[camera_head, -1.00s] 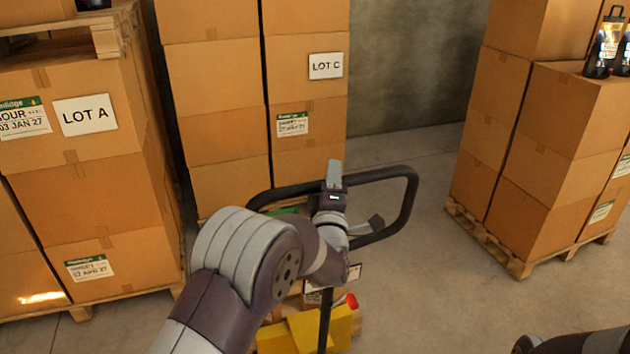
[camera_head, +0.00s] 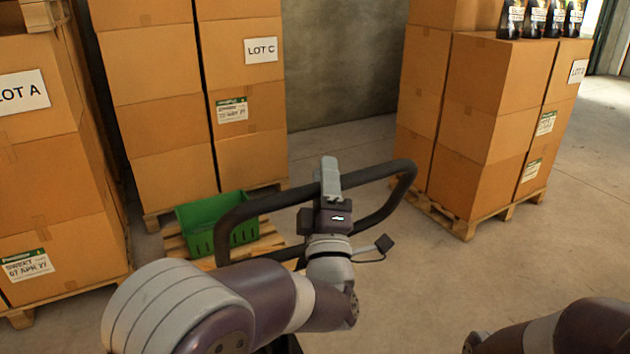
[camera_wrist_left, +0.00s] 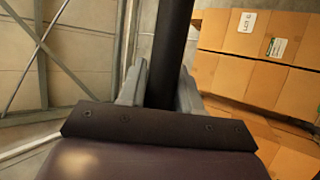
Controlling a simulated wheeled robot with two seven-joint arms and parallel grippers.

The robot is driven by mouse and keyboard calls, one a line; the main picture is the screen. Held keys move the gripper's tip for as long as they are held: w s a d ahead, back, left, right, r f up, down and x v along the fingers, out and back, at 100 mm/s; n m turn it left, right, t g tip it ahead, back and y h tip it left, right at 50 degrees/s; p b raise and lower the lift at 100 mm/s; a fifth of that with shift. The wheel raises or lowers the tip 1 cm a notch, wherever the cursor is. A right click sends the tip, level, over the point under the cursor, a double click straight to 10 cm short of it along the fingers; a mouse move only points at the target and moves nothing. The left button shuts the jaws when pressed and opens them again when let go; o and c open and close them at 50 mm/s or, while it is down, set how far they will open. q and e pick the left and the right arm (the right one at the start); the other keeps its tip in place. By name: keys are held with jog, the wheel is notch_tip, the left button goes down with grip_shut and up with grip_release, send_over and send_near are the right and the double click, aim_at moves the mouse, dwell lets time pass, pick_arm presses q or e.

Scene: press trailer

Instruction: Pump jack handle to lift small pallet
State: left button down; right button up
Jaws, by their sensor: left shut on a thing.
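The pallet jack's handle (camera_head: 377,220) is a black loop in the middle of the head view. My left gripper (camera_head: 328,172) is shut on the top bar of the handle. In the left wrist view the dark handle bar (camera_wrist_left: 168,50) runs between the two grey fingers of the gripper (camera_wrist_left: 160,88). A small wooden pallet (camera_head: 268,240) lies on the floor behind the handle, with a green crate (camera_head: 200,236) on it. The jack's body is hidden behind my left arm. My right arm shows at the lower right, but its gripper is out of view.
Stacked cartons marked LOT A (camera_head: 35,150) stand on the left, with LOT C cartons (camera_head: 245,120) behind the small pallet. Another carton stack (camera_head: 490,110) on a pallet (camera_head: 455,222) stands right, with black bags on top. Bare floor (camera_head: 430,280) lies between.

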pick_arm(q)
jog(key=shift+s+d+f, duration=0.35)
jog(key=shift+s+d, duration=0.05)
jog(key=shift+s, duration=0.25)
pick_arm(e)
jog(key=shift+s+d+f, duration=0.2)
jog(key=shift+s+f, duration=0.05)
jog(key=shift+f, duration=0.25)
pick_arm(q)
jog(key=c, duration=0.9)
grip_release()
jog(key=shift+o, duration=0.2)
jog(key=b+v, duration=0.3)
jog(key=v, duration=0.9)
jog(key=shift+s+f, duration=0.2)
jog(key=shift+s, duration=0.05)
pick_arm(e)
notch_tip(320, 180, down, 3)
jog(key=shift+r, duration=0.1)
